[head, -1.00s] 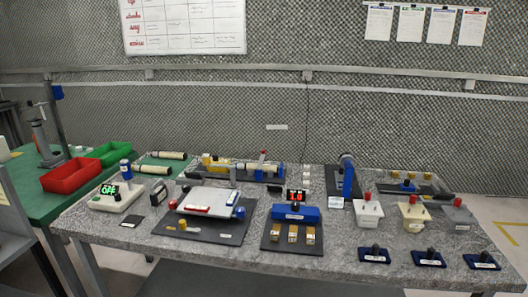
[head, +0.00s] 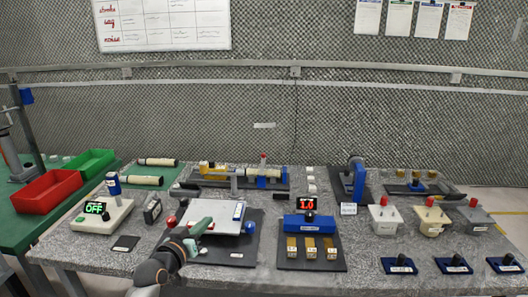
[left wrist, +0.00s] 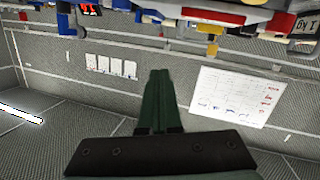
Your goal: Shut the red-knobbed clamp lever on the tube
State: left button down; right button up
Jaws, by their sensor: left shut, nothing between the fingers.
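A cream tube (head: 244,172) lies in a fixture on a dark base at the back middle of the grey table. A clamp lever with a red knob (head: 263,157) stands roughly upright near the tube's right part, above a blue block (head: 267,172). My left gripper (head: 204,224) is at the front left, over the near edge of a grey plate, well short of the clamp. Its green fingers are together and empty, also in the left wrist view (left wrist: 158,75). My right gripper is out of view.
Red bin (head: 46,192) and green bin (head: 90,164) are on the left. Several red-knobbed boxes stand on the right.

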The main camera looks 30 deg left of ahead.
aim_at(263, 155)
jog(key=i+j, duration=0.15)
jog(key=i, duration=0.25)
jog(key=i+j, duration=0.2)
jog(key=i, duration=0.2)
jog(key=i+j, duration=0.15)
jog(key=i, duration=0.25)
